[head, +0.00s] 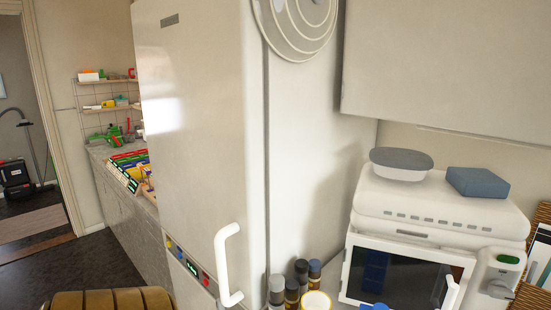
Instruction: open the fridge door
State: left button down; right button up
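The tall white fridge stands in the middle of the head view, with its door (195,130) facing left and its side (310,150) facing right. A thin dark seam runs down between door and body, and the door looks shut. A white upright bar handle (222,262) sits low on the door, near the edge by the seam. A small panel with coloured buttons and a display (188,264) is left of the handle. The fridge's lower part is cut off by the frame. Neither of my grippers is in view, and nothing touches the handle.
A white microwave (440,215) with a grey rounded thing (401,160) and a blue-grey block (477,182) on top stands at right. Several jars (301,270) stand beside the fridge. A brown ribbed thing (110,300) fills the bottom left edge. Dark floor (100,265) is clear behind it.

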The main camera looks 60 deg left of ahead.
aim_at(200, 64)
jog(key=j+u, duration=0.15)
jog(key=u, duration=2.3)
